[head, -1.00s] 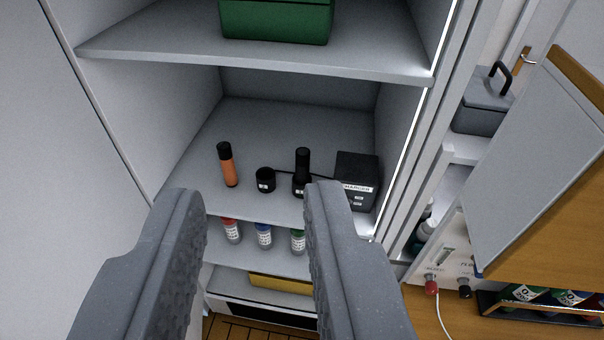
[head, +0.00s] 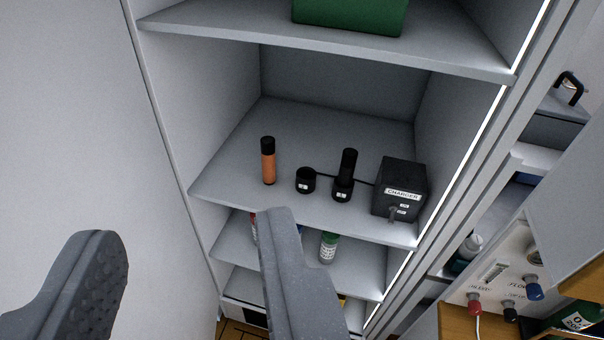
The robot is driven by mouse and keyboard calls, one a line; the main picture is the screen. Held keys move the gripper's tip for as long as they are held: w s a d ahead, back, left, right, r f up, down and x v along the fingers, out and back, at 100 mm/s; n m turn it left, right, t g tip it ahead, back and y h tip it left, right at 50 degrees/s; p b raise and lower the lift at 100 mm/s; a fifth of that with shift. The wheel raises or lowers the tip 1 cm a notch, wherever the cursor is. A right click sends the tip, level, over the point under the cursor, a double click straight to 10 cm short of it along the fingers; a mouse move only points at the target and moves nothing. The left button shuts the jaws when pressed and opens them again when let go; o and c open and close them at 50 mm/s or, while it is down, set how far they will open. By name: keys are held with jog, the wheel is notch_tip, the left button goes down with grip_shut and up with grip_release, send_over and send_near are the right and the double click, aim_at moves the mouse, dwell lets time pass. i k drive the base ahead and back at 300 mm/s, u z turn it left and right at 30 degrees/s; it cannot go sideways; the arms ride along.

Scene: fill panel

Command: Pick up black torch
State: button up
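An orange torch with a black top (head: 268,162) stands further left on the same shelf. My gripper (head: 190,235) is open, with nothing between its fingers. It is in front of the shelf, lower and to the left of the black torch. Its right finger hides part of the shelf below.
The black box labelled CHARGER (head: 401,188) stands right of the torch, with a cable behind the cups. A green box (head: 350,14) is on the shelf above. Bottles, including a green-capped one (head: 328,247), stand below. The cabinet's side wall (head: 75,120) is close on the left.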

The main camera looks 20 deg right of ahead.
aim_at(346, 169)
jog(key=u, duration=0.4)
jog(key=k, duration=1.05)
jog(key=z, duration=0.8)
jog(key=i, duration=1)
jog(key=u, duration=0.1)
